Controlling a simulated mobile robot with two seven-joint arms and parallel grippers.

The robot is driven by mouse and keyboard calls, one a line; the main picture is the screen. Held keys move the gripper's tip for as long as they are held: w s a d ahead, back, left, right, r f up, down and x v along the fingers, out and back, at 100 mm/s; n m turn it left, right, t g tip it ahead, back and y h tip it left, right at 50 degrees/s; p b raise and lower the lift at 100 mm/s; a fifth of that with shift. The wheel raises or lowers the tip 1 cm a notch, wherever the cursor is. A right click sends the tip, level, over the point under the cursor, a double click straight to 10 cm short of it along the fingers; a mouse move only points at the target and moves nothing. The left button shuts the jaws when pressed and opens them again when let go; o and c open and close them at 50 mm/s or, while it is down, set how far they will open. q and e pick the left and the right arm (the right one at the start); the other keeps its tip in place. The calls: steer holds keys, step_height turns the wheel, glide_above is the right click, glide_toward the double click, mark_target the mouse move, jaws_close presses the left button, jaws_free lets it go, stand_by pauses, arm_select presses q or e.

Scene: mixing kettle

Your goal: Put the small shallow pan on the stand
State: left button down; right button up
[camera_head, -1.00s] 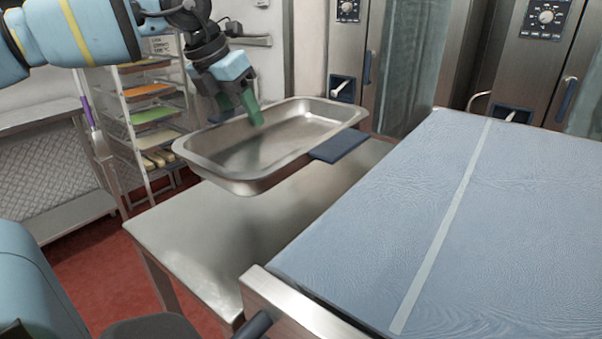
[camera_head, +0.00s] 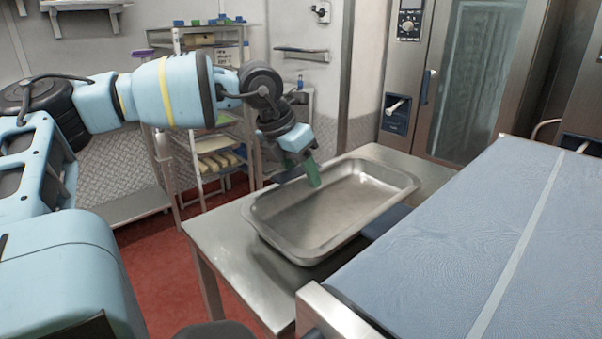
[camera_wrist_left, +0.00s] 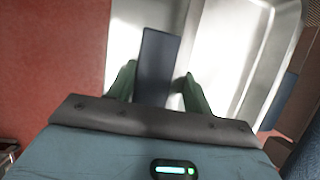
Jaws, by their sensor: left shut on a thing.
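The small shallow pan (camera_head: 335,212) is a grey steel rectangular tray with a wide rim. It sits tilted in view over the steel-topped stand (camera_head: 225,250), with a dark shadow under its near left side; I cannot tell whether it touches the top. My left gripper (camera_head: 312,176) is at the pan's far left rim, its green fingers pointing down. In the left wrist view, the fingers (camera_wrist_left: 160,90) stand either side of a dark flat handle (camera_wrist_left: 158,55), with the pan's pale metal (camera_wrist_left: 220,50) beside it. A second dark blue flat piece (camera_head: 388,220) shows at the pan's right side. My right gripper is out of view.
A large blue-topped surface (camera_head: 450,240) with a pale strip stands close at the right. Ovens (camera_head: 455,90) stand behind it. A rack with trays (camera_head: 215,160) is at the back left. Red floor (camera_head: 150,255) is clear left of the stand.

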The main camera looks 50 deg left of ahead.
arm_select(q)
steer(key=shift+f, duration=0.2)
steer(key=c, duration=0.6)
jaws_free()
steer(key=shift+f, duration=0.1)
steer(key=v, duration=1.2)
steer(key=shift+p, duration=0.3)
